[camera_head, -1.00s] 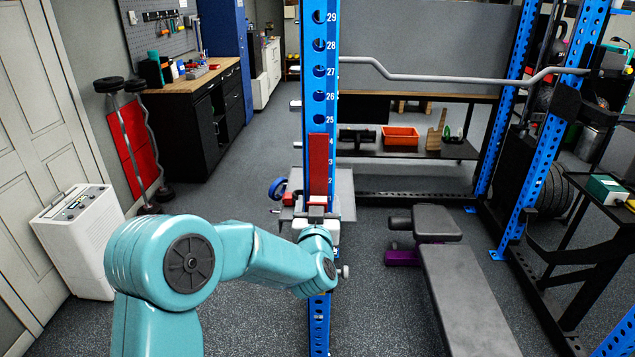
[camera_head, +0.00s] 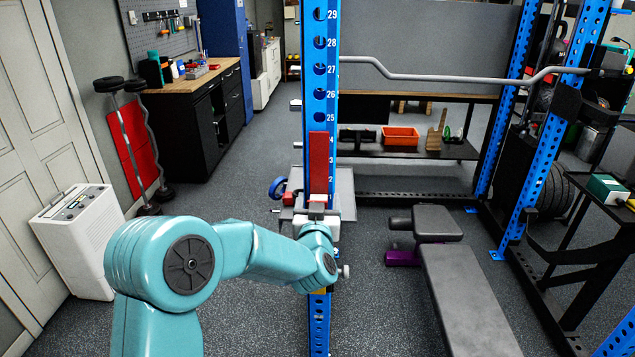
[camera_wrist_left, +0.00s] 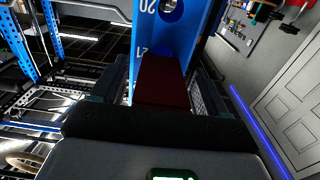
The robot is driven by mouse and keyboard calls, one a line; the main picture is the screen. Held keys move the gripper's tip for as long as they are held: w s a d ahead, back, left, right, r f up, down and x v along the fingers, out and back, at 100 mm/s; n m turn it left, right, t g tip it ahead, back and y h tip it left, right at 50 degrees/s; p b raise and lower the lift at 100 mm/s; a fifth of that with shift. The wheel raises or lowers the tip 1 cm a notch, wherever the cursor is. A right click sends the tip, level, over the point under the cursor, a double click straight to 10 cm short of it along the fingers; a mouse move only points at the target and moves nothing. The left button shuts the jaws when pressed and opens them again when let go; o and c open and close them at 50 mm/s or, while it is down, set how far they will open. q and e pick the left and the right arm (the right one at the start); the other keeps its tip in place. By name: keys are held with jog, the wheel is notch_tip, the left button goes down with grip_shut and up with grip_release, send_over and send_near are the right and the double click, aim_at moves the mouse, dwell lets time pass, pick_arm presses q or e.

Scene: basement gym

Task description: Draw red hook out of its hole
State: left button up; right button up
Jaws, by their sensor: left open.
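The red hook (camera_head: 319,158) is a tall red piece upright against the front of the blue, numbered rack post (camera_head: 320,70), below the number 25. My left gripper (camera_head: 317,205) is at the hook's lower part. In the left wrist view, the dark red hook (camera_wrist_left: 162,82) stands between the two open fingers of my left gripper (camera_wrist_left: 162,90), in front of the blue post. Whether either finger touches it I cannot tell. The hook's peg and hole are hidden. My right gripper does not show.
A grey bench (camera_head: 465,295) stands right of the post. A bent grey bar (camera_head: 440,76) runs right from the post. A white appliance (camera_head: 80,240) is at the left. Open floor (camera_head: 235,185) lies left of the post.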

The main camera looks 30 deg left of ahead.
pick_arm(q)
jog(key=shift+c, duration=0.3)
grip_shut()
jog(key=shift+r, duration=0.2)
jog(key=shift+s+d+f, duration=0.15)
jog(key=shift+s+d, duration=0.05)
jog(key=shift+s, duration=0.05)
jog(key=shift+b+v, duration=0.55)
jog(key=shift+v, duration=0.75)
jog(key=shift+b+v, duration=0.65)
jog(key=shift+v, duration=2.15)
